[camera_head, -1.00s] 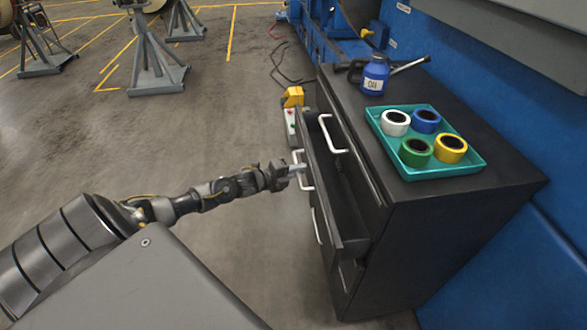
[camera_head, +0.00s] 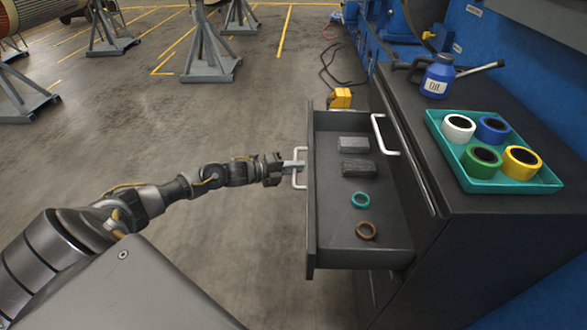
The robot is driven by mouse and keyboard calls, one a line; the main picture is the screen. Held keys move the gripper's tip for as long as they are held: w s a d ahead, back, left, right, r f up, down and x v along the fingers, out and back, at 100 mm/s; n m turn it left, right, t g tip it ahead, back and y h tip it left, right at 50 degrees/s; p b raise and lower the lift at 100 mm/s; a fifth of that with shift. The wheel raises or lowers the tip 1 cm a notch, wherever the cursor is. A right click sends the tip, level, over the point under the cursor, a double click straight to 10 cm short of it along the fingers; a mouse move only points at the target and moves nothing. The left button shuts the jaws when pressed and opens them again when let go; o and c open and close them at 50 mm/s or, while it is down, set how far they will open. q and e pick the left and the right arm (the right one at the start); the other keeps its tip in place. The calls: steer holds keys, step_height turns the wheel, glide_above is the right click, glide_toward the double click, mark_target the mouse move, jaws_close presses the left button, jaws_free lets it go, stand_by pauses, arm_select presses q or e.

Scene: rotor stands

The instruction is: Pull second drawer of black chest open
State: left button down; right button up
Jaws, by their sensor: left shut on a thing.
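The black chest (camera_head: 455,245) stands at the right. Its second drawer (camera_head: 335,225) is pulled well out to the left, below the shut top drawer with its white handle (camera_head: 384,135). My left gripper (camera_head: 292,166) is shut on the white handle (camera_head: 301,168) of the open drawer's front. Inside the drawer lie a light grey block (camera_head: 353,144), a dark grey block (camera_head: 358,168), a teal ring (camera_head: 360,200) and a brown ring (camera_head: 366,231). My right gripper is not in view.
On the chest top stand a teal tray (camera_head: 490,186) with white, blue, green and yellow tape rolls and a blue oil can (camera_head: 438,77). A yellow object (camera_head: 341,98) is on the floor behind the drawer.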

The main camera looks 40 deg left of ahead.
arm_select(q)
steer(key=c, duration=1.5)
jaws_free()
steer(key=shift+o, duration=0.2)
steer(key=v, duration=1)
steer(key=shift+s+a, duration=0.25)
steer(key=shift+s, duration=0.05)
